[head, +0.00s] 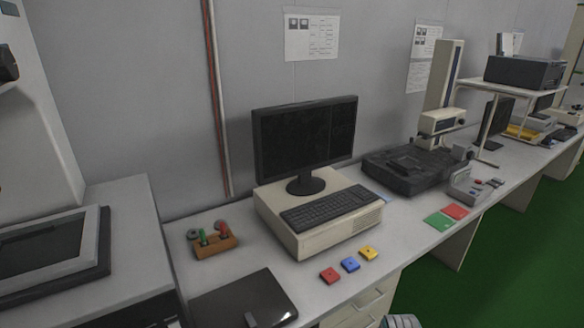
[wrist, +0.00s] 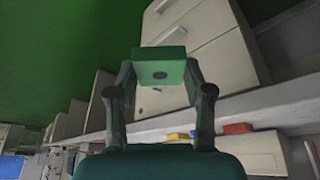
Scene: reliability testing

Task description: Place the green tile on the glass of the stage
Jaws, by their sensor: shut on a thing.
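My gripper (wrist: 160,80) is shut on the green tile (wrist: 162,54) in the wrist view. In the head view the stage (head: 382,178) is a dark, bulky base on the bench, under a tall pale column with a measuring head (head: 441,121). Its glass is hard to make out against the dark top. The gripper and green tile are not clearly visible in the head view.
Red (head: 330,275), blue (head: 350,264) and yellow (head: 369,253) tiles lie near the bench's front edge. A monitor (head: 305,140) and keyboard (head: 331,206) stand behind them. Flat green (head: 438,221) and red (head: 456,212) pieces and a control box (head: 474,187) lie by the stage.

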